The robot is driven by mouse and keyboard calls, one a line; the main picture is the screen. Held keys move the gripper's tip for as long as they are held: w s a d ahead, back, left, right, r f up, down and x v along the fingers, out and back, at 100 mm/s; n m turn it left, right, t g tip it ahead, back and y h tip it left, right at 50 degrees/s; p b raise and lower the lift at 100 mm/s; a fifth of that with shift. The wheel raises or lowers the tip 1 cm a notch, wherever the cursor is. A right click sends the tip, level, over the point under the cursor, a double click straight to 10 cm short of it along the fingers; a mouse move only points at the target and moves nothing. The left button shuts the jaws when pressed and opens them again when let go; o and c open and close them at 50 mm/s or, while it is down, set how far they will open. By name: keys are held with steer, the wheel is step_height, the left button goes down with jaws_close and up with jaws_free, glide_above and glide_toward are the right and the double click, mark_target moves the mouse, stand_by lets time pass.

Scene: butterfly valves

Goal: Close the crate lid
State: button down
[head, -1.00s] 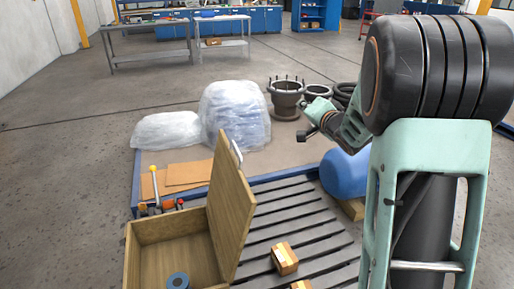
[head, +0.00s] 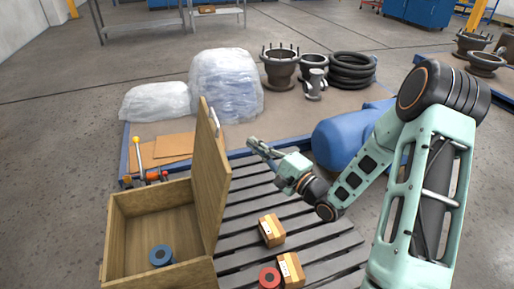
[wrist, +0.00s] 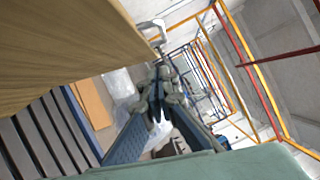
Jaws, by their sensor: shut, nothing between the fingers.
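The wooden crate (head: 117,235) stands open at the lower left in the head view. Its lid (head: 210,185) stands up from the crate's right side, leaning slightly. A pale handle (head: 214,122) sits at the lid's upper edge. A blue ring-shaped part (head: 162,256) lies inside the crate. My gripper (head: 252,145) is shut and empty, a little to the right of the lid's upper part. In the wrist view the lid (wrist: 60,45) fills the upper left, its handle (wrist: 152,28) just beyond my gripper (wrist: 158,105). I see no contact with the lid.
Small cardboard boxes (head: 271,230) and a red ring-shaped part (head: 269,277) lie on the dark slatted pallet (head: 322,243) right of the crate. A blue cylinder (head: 345,138), wrapped bundles (head: 226,85) and black flanged parts (head: 281,66) are behind. Tools with coloured knobs (head: 153,176) lie behind the crate.

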steer(key=w+a+r+b, duration=0.1)
steer(key=w+a, duration=0.2)
steer(key=a, duration=0.4)
steer(key=shift+a+r, duration=0.25)
steer(key=shift+r, duration=0.05)
